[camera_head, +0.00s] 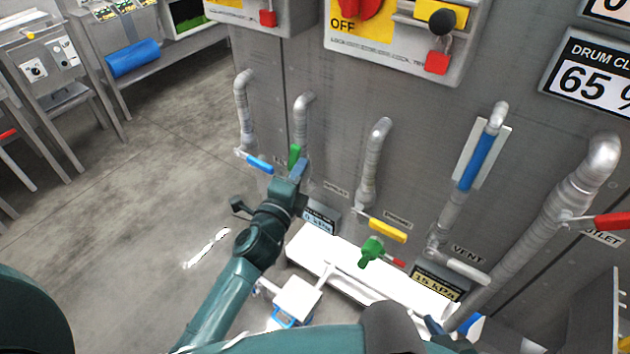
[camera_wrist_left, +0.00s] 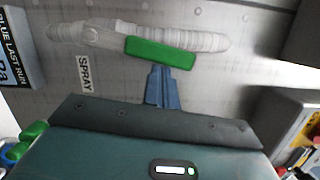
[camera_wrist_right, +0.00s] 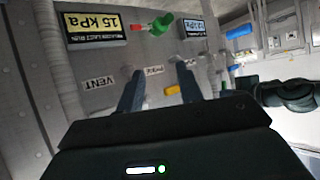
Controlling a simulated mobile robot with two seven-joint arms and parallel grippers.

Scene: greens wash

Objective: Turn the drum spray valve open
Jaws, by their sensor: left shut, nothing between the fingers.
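The green spray valve handle (camera_head: 294,156) is on a grey vertical pipe (camera_head: 301,115) on the wall panel. In the left wrist view the green handle (camera_wrist_left: 160,53) lies roughly along its pipe, slightly tilted, near the SPRAY label (camera_wrist_left: 84,75). My left gripper (camera_head: 302,166) is shut and empty, its fingertips at the handle's edge; in the left wrist view the fingertips (camera_wrist_left: 160,70) meet or nearly meet it, and I cannot tell if they touch. My right gripper (camera_wrist_right: 156,72) is open and empty, facing the panel's lower part from a distance.
Neighbouring pipes carry a blue handle (camera_head: 259,164) on the left and a yellow handle (camera_head: 387,230) on the right. A green fitting (camera_head: 371,250) with a red lever sits lower, above a white ledge (camera_head: 400,290). A red outlet handle (camera_head: 612,221) is far right.

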